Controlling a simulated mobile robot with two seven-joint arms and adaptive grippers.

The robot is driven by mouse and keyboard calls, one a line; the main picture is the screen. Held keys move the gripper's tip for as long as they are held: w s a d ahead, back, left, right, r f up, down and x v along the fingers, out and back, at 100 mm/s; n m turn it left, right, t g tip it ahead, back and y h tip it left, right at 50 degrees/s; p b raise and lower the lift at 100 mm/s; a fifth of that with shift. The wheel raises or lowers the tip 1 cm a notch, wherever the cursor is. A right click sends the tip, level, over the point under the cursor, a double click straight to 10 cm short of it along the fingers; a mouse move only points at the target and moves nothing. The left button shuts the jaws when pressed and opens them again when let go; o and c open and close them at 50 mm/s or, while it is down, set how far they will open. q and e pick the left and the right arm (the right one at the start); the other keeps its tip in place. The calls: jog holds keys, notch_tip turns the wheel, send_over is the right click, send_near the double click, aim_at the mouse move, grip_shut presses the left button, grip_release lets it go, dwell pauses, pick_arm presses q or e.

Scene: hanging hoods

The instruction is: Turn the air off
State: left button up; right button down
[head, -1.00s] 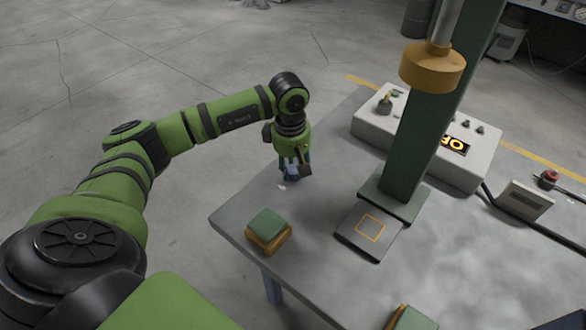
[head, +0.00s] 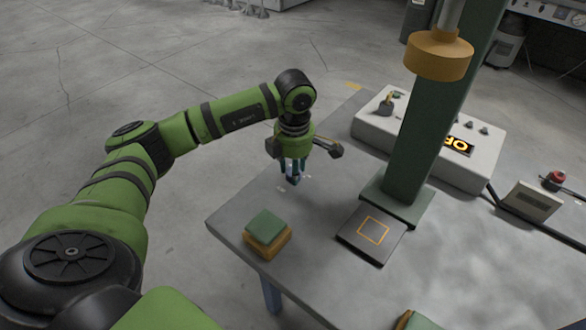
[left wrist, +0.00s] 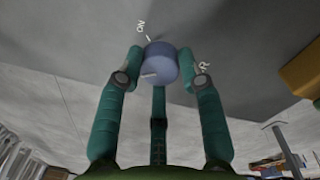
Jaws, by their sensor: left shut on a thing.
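A blue round knob (left wrist: 161,63) shows in the left wrist view, on a grey surface. It has a white line on its face, pointing toward the lower left. The word "ON" (left wrist: 141,25) and a short white tick are printed beyond it. Another label (left wrist: 203,65) is partly hidden by a finger. My left gripper (left wrist: 160,68) is shut on the knob, with green fingers on both sides. In the head view my left gripper (head: 292,180) points down at the table's far left edge, and its fingers mostly hide the knob. My right gripper is not in view.
The grey table (head: 310,230) carries a green-and-orange block (head: 267,232), a dark plate with an orange square (head: 372,232), and a green column (head: 415,145). Behind stands a white control box (head: 480,165) with a lit display. A small meter (head: 532,201) sits at right.

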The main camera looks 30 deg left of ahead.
pick_arm(q)
jog(key=shift+d+f+n, duration=0.15)
jog(key=shift+d+n, duration=0.05)
jog(key=shift+n, duration=0.8)
jog(key=o, duration=1.1)
jog(key=shift+c, duration=0.2)
jog(key=shift+o, duration=0.4)
jog(key=shift+w, duration=0.1)
jog(key=shift+a+r, duration=0.1)
jog(key=shift+r, duration=0.2)
notch_tip(320, 180, up, 12)
jog(key=shift+s+d+f, duration=0.25)
jog(key=shift+d, duration=0.1)
